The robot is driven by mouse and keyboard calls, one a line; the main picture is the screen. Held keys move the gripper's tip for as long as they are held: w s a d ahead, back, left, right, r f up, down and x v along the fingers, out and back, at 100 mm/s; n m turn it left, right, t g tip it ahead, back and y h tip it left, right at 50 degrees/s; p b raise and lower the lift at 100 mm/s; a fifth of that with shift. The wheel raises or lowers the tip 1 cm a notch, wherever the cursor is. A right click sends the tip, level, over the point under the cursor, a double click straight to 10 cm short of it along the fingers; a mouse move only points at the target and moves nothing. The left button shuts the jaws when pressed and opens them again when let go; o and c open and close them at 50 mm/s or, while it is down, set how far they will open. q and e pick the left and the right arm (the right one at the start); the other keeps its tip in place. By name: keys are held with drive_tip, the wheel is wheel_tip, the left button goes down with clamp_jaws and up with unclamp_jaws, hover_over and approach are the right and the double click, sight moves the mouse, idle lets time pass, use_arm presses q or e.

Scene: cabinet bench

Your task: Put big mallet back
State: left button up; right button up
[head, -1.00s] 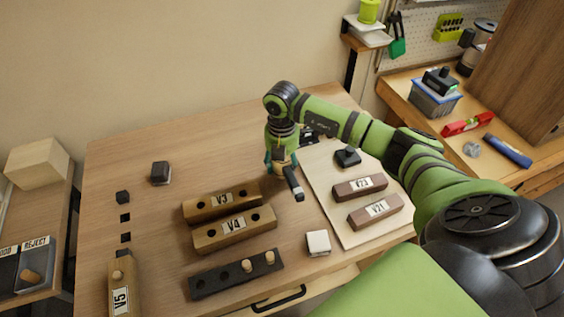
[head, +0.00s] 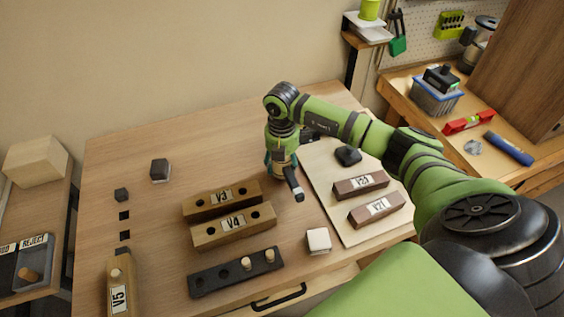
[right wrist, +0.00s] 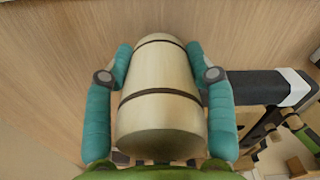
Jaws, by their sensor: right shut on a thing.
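My right gripper (right wrist: 160,82) is shut on the big mallet. In the right wrist view its pale wooden barrel head (right wrist: 158,100), with dark bands, sits between the teal fingers. Its black handle with a light grey end (right wrist: 270,86) sticks out to the right. In the head view the right gripper (head: 281,165) points down over the bench, and the mallet handle (head: 294,184) slants down to the right below it. Most of the head is hidden by the fingers there. I cannot tell whether the mallet touches the bench. My left gripper is not in view.
Wooden blocks V3 (head: 222,201) and V4 (head: 233,226) lie left of the gripper. A pale board (head: 330,185) to the right carries block V23 (head: 360,185), block V21 (head: 376,209) and a dark block (head: 348,156). A white block (head: 318,240) stands in front. The back left bench top is mostly clear.

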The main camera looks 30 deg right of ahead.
drive_tip(key=shift+f+b, duration=0.55)
drive_tip(key=shift+f, duration=0.3)
idle(0.9)
drive_tip(key=o, duration=1.6)
drive_tip(key=shift+o, duration=0.2)
drive_tip(key=shift+o, duration=0.8)
drive_tip(key=shift+r+p, duration=2.9)
drive_tip(key=shift+r, duration=0.65)
drive_tip(key=shift+f, duration=0.1)
